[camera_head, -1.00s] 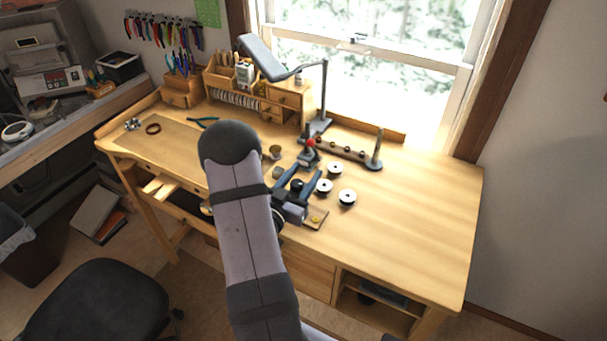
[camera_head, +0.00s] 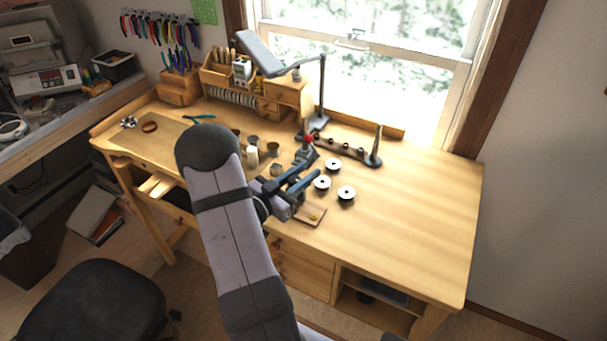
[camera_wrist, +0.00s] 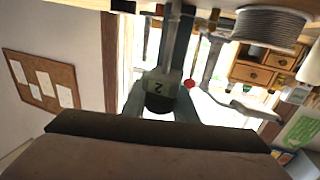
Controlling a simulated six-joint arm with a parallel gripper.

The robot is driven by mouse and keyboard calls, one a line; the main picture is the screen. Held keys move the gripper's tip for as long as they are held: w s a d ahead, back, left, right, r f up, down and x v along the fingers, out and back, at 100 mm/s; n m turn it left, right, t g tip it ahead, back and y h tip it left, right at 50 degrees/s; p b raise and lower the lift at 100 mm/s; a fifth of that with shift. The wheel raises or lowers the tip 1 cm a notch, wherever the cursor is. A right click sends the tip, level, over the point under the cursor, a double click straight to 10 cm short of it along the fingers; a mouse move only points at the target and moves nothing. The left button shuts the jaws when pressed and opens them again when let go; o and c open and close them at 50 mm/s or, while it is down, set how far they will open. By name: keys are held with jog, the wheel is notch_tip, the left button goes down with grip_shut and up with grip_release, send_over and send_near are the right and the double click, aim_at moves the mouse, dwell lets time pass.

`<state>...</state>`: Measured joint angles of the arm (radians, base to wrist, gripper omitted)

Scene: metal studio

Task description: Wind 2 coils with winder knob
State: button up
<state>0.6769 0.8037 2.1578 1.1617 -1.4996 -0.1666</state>
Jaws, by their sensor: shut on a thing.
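My gripper (camera_head: 300,184) is at the winder in the middle of the bench, low over its front side. In the wrist view, which is upside down, its grey fingers (camera_wrist: 165,106) are closed around a dark round knob (camera_wrist: 160,103). Beside the knob is a grey block marked "2" (camera_wrist: 162,84). The winder's red ball (camera_head: 309,139) stands behind the gripper and also shows in the wrist view (camera_wrist: 189,84). The arm and gripper hide much of the winder, so the wound wire cannot be made out.
White-topped spools (camera_head: 346,193) sit right of the winder. A wooden tray (camera_head: 311,214) lies in front. The right of the bench is clear.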

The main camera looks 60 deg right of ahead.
aim_at(290, 184)
jog(key=o, duration=1)
jog(key=shift+o, duration=0.2)
jog(key=shift+w+a+b, duration=0.2)
jog(key=shift+a+b, duration=0.1)
jog(key=shift+a, duration=0.2)
jog(key=b+v, duration=0.2)
jog(key=v, duration=0.4)
jog(key=shift+a, duration=0.1)
jog(key=shift+r, duration=0.1)
